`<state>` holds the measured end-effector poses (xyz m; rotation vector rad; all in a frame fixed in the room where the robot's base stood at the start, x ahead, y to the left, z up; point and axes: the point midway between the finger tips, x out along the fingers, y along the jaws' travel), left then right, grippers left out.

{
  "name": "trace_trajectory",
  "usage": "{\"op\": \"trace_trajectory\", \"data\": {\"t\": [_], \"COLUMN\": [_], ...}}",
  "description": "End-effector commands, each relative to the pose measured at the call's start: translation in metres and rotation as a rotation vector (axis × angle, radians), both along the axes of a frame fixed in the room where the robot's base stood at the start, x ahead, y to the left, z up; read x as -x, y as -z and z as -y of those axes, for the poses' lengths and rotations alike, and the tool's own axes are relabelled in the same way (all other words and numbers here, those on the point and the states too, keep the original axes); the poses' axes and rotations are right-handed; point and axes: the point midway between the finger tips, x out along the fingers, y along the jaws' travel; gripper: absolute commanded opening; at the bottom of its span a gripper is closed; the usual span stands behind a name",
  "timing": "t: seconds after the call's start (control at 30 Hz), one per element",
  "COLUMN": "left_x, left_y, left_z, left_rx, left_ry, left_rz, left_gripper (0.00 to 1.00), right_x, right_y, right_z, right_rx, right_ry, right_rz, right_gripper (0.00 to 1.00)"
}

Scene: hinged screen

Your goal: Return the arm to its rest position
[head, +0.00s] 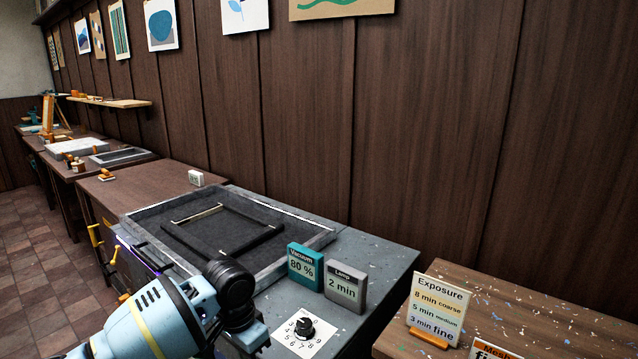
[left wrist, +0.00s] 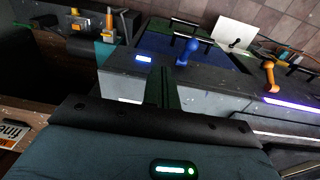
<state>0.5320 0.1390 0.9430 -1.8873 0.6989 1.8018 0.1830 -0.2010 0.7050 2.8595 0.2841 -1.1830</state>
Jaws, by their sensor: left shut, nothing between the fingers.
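My left arm enters the head view from the bottom left, pale blue with a black wrist joint. Its fingers do not show clearly there. In the left wrist view my left gripper (left wrist: 165,88) is shut and empty, its fingers in front of a grey bench face. In the head view a black screen frame (head: 265,243) lies flat inside a grey tray-like unit (head: 310,238), apart from my wrist. My right gripper is out of view.
A dial card (head: 306,333), a teal "Vacuum 80 %" block (head: 305,266) and a grey "Lamp 2 min" block (head: 345,287) are near my wrist. An exposure sign (head: 437,308) stands on a wooden table at right. A blue handle (left wrist: 187,52) and an orange handle (left wrist: 269,76) show in the wrist view.

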Motion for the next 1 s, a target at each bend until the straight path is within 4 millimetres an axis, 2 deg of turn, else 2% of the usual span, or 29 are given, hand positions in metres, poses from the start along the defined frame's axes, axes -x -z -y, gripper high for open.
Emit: {"op": "trace_trajectory", "data": {"t": [0.03, 0.27, 0.43, 0.6, 0.8, 1.0], "left_x": [0.005, 0.029, 0.058, 0.089, 0.128, 0.171], "left_y": [0.013, 0.067, 0.113, 0.15, 0.184, 0.212], "left_z": [0.007, 0.04, 0.067, 0.085, 0.088, 0.072], "left_rx": [0.023, 0.154, 0.285, 0.404, 0.503, 0.546], "left_ry": [0.005, 0.011, -0.016, -0.074, -0.176, -0.291], "left_rz": [0.001, 0.043, 0.094, 0.161, 0.247, 0.349], "left_gripper": [0.0, 0.0, 0.0, 0.0, 0.0, 0.0], "right_x": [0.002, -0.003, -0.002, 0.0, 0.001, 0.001], "right_y": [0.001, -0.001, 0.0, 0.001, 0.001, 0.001], "right_z": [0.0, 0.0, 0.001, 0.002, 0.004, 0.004], "right_rx": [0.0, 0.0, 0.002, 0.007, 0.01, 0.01], "right_ry": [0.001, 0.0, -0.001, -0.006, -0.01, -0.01], "right_rz": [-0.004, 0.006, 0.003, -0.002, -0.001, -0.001], "right_gripper": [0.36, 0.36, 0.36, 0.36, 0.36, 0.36]}}
